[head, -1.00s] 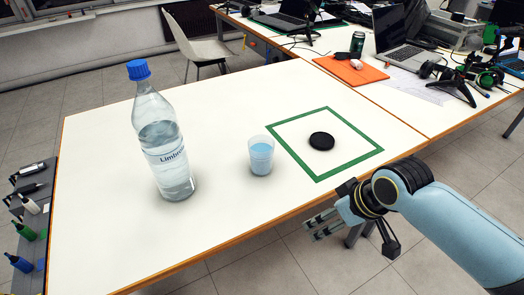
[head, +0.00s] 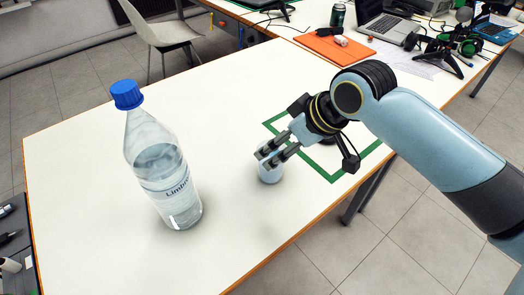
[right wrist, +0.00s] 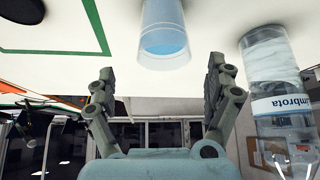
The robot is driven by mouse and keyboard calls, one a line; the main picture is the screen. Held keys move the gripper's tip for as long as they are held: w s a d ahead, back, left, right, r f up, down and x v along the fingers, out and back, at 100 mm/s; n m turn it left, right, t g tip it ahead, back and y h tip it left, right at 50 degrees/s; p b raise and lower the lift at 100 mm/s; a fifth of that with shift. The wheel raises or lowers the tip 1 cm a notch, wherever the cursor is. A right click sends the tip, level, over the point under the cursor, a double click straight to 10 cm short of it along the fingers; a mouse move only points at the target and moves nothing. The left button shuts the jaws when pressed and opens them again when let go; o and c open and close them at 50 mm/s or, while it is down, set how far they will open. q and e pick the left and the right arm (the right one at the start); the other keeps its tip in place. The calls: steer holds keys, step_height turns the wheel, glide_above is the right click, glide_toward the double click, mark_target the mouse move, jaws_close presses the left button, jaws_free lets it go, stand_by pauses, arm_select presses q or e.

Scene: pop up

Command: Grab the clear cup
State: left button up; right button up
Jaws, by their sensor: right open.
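The clear cup (head: 270,175) stands upright on the white table, with light blue liquid in it. My right gripper (head: 267,158) is open and empty, and its fingertips cover the upper part of the cup in the head view. In the right wrist view the cup (right wrist: 164,30) appears ahead of the open fingers (right wrist: 161,70), roughly in line with the gap between them. The fingers seem not to touch the cup. My left gripper is not in view.
A large clear bottle (head: 160,170) with a blue cap stands left of the cup; it also shows in the right wrist view (right wrist: 275,80). A green square outline (head: 335,177) with a black disc (right wrist: 20,10) lies right of the cup. The table's front edge is close.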

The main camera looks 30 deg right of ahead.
mark_target(275, 151)
steer(key=x, duration=0.3)
steer(key=shift+a+f, duration=0.1)
steer(key=shift+f, duration=0.2)
steer(key=shift+w+f, duration=0.2)
steer(key=shift+f, duration=0.05)
steer(key=x, duration=0.2)
steer(key=b+x, duration=0.1)
steer(key=x, duration=0.2)
steer(key=shift+s+a, duration=0.1)
steer(key=shift+a, duration=0.1)
steer(key=shift+r, duration=0.1)
steer(key=c, duration=0.4)
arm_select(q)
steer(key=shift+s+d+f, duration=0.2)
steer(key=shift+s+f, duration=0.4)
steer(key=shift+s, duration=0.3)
arm_select(e)
steer(key=c, duration=1)
